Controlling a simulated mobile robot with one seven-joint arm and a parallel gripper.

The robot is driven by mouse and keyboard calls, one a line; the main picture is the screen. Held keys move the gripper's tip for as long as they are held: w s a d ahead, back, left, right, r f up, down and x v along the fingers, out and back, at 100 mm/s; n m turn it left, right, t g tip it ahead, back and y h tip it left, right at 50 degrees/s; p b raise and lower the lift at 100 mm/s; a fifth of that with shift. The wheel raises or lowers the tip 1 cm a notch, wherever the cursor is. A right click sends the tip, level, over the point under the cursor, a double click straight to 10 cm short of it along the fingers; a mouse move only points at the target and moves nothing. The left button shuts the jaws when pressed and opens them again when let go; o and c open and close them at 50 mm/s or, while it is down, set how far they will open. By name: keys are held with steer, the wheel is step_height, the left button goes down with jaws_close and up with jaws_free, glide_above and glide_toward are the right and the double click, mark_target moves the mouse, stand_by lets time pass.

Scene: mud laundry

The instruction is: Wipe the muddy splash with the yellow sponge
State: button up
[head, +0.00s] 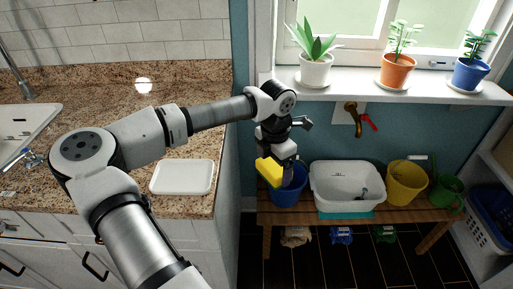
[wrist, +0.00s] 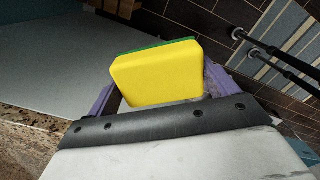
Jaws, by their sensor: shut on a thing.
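The yellow sponge (head: 269,172) is held in my gripper (head: 279,165), over the blue bucket (head: 288,193) on the wooden bench; I cannot tell how high. In the wrist view the sponge (wrist: 158,75) shows its yellow face and a thin green edge. It sits between the purple fingers of my gripper (wrist: 163,92), which is shut on it. I see no muddy splash in either view.
A white tub (head: 346,185), a yellow bucket (head: 407,184) and a green watering can (head: 446,194) stand on the bench (head: 387,220). A brass tap (head: 352,113) is above. A white tray (head: 182,177) lies on the granite counter (head: 110,92). Potted plants line the windowsill (head: 345,86).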

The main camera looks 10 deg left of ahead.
steer(key=s+d+f+m, duration=0.1)
steer(key=d+f+m, duration=0.3)
steer(key=f+m, duration=0.5)
steer(key=s+d+f+m, duration=0.1)
steer(key=d+f+m, duration=0.4)
steer(key=f+m, duration=0.4)
steer(key=s+d+f+m, duration=0.2)
steer(key=d+f+m, duration=0.2)
steer(key=f+m, duration=0.5)
step_height(320, 180, down, 9)
steer(key=shift+d+r, duration=0.1)
steer(key=shift+d, duration=0.05)
